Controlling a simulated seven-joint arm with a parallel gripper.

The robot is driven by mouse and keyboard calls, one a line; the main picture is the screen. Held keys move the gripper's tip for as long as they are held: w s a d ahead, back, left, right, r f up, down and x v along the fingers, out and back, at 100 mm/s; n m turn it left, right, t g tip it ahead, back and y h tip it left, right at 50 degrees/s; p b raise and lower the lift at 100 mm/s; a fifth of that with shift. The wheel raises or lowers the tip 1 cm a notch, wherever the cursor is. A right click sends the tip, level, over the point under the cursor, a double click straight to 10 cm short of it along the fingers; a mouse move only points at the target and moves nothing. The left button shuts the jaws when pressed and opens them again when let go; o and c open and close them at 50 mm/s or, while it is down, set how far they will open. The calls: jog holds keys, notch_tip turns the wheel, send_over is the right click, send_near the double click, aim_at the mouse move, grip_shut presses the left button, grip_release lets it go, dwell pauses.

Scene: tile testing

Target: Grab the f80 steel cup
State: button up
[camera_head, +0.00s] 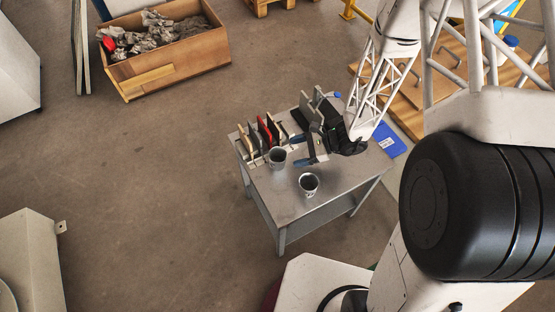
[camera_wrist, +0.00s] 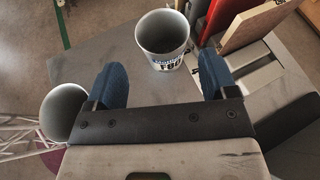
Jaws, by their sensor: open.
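Two grey metal-looking cups stand upright on the small grey table. One cup (camera_head: 277,160) is beside the tile rack; in the wrist view this cup (camera_wrist: 164,52) shows dark lettering I cannot fully read. The other cup (camera_head: 309,187) is nearer the table's front; it also shows at the left of the wrist view (camera_wrist: 62,113), with no marking visible. I cannot tell from lettering which is the f80 cup. My gripper (camera_head: 304,150) is open and empty, its blue fingertips (camera_wrist: 163,76) pointing toward the lettered cup, which lies just beyond the gap between them.
A rack of upright tiles, one red (camera_head: 265,133), stands close by the lettered cup. The grey table (camera_head: 288,205) has bare room around the front cup. A wooden crate of rubble (camera_head: 170,73) is on the floor at the upper left. A blue item (camera_head: 388,140) lies beyond the table.

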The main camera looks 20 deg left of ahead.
aim_at(277, 156)
jog(key=shift+a, duration=0.1)
jog(key=shift+x, duration=1.2)
jog(key=shift+f, duration=0.1)
jog(key=shift+x, duration=2.55)
jog(key=shift+w, duration=0.15)
jog(key=c, duration=0.8)
jog(key=shift+r, duration=0.25)
notch_tip(277, 156, up, 9)
jog(key=shift+r, duration=0.25)
